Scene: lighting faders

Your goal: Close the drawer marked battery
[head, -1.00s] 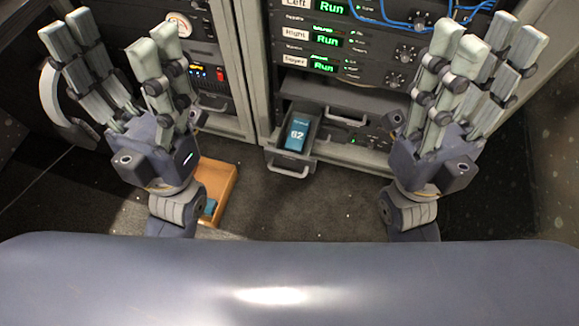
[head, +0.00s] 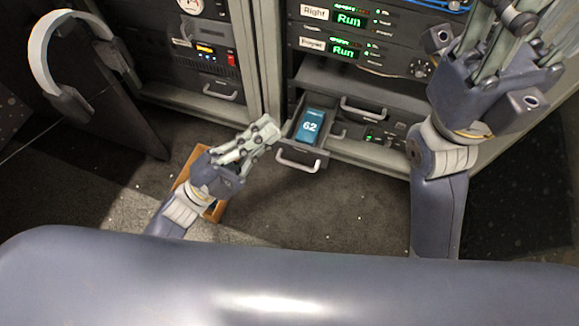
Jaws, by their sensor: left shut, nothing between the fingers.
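A small drawer (head: 291,130) sticks out from the bottom of the right-hand rack, with a pale bar handle (head: 298,166) on its front. A teal block marked 62 (head: 311,126) lies in it. I cannot read a battery label on the drawer. My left gripper (head: 270,132) is shut and empty, just left of the drawer, its fingertips near the drawer's left side. I cannot tell whether they touch it. My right gripper (head: 518,28) is raised at the upper right, fingers spread, with its tips cut off by the top edge.
An orange tray (head: 181,180) lies on the floor, partly hidden behind my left gripper. Other rack handles (head: 363,110) sit right of the drawer. The floor in front of the drawer is clear.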

